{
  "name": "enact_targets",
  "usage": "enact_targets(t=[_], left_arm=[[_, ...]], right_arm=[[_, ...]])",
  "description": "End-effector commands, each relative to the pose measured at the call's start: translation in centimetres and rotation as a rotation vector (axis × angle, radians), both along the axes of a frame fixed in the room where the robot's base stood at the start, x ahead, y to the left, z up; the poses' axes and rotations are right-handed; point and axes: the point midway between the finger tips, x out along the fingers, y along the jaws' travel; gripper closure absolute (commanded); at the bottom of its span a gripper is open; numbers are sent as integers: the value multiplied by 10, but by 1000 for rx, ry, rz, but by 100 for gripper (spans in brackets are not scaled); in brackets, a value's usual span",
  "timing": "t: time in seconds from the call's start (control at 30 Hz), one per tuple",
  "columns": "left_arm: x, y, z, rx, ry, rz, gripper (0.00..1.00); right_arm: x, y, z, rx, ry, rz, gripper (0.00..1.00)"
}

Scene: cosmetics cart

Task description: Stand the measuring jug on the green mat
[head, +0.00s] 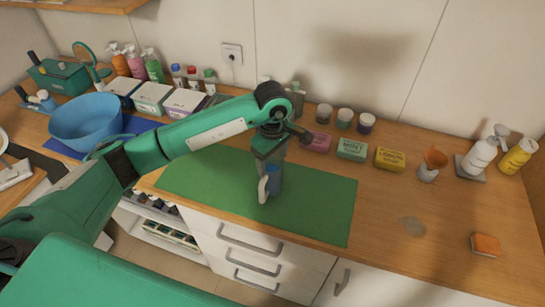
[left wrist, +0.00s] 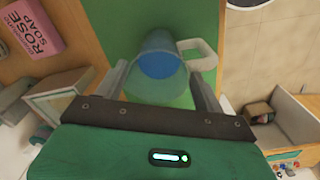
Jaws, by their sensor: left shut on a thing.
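The measuring jug (head: 275,181) is a clear cup with blue contents and a pale handle at its side. It also shows in the left wrist view (left wrist: 158,68), upright between the fingers, with its handle to the right. My left gripper (head: 269,160) points down and is shut on the jug. The jug is over the front middle part of the green mat (head: 319,208); I cannot tell whether its base touches the mat. The mat also fills the background behind the jug in the left wrist view (left wrist: 125,22). My right gripper is not in view.
Soap boxes, a pink one (head: 318,142), a green one (head: 352,150) and a yellow one (head: 390,159), stand behind the mat. A blue bowl (head: 86,118) is at the left. An orange sponge (head: 486,243) lies at the right. The mat is otherwise clear.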

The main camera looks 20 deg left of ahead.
Motion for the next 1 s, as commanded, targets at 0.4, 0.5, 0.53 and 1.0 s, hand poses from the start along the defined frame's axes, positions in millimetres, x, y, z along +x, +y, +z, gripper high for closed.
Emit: enact_targets(t=[0.4,0.5,0.53,1.0], left_arm=[[0,0,-1,0,0,0,8],[0,0,2,0,0,0,8],[0,0,3,0,0,0,8],[1,0,80,0,-5,-1,8]], right_arm=[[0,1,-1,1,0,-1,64],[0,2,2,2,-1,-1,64],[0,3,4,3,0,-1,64],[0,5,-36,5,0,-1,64]])
